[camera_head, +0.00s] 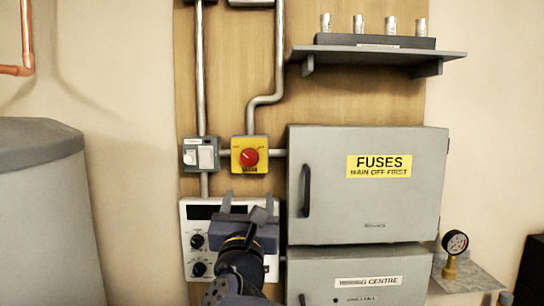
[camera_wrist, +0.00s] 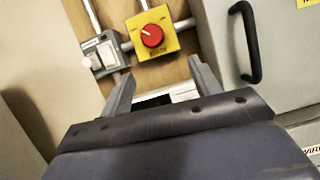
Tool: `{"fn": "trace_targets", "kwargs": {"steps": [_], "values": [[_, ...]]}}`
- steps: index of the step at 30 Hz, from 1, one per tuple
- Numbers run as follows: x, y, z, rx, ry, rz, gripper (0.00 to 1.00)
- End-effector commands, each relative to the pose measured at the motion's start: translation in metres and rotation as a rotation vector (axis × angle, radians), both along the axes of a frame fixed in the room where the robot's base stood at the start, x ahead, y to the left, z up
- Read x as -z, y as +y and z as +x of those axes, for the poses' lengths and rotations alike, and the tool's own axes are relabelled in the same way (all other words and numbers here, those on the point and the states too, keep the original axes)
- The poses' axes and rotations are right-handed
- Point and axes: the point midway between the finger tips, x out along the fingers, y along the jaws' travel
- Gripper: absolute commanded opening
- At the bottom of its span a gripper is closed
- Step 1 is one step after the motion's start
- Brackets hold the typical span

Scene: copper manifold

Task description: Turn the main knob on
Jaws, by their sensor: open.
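The main knob is a red rotary knob (camera_head: 249,157) on a yellow plate (camera_head: 237,142), fixed to the wooden board left of the fuse cabinet. In the wrist view the red knob (camera_wrist: 152,36) is at the upper middle, and a white mark on it points to the upper left. The lettering around it is too small to read surely. My gripper (camera_head: 248,200) is open and empty, below the knob in the head view and in front of the white control panel. In the wrist view its two fingers (camera_wrist: 160,78) stand apart, with the knob beyond their tips, not touched.
A grey switch box (camera_head: 201,154) sits just left of the knob. The grey fuse cabinet (camera_head: 368,220) with a black handle (camera_head: 306,190) is close on the right. A white panel with black dials (camera_head: 198,241) is below. Conduit (camera_head: 250,115) runs above. A pressure gauge (camera_head: 455,243) stands right.

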Motion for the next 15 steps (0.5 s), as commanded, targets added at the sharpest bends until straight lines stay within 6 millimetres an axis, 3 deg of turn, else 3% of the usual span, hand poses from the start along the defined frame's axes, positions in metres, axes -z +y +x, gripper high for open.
{"fn": "trace_targets", "kwargs": {"steps": [3,7,15], "values": [[-0.013,0.012,0.0,-0.015,-0.029,-0.052,0.6],[-0.019,0.013,0.009,-0.014,-0.033,-0.061,0.6],[-0.039,0.01,0.056,-0.013,-0.031,-0.058,0.6]]}}
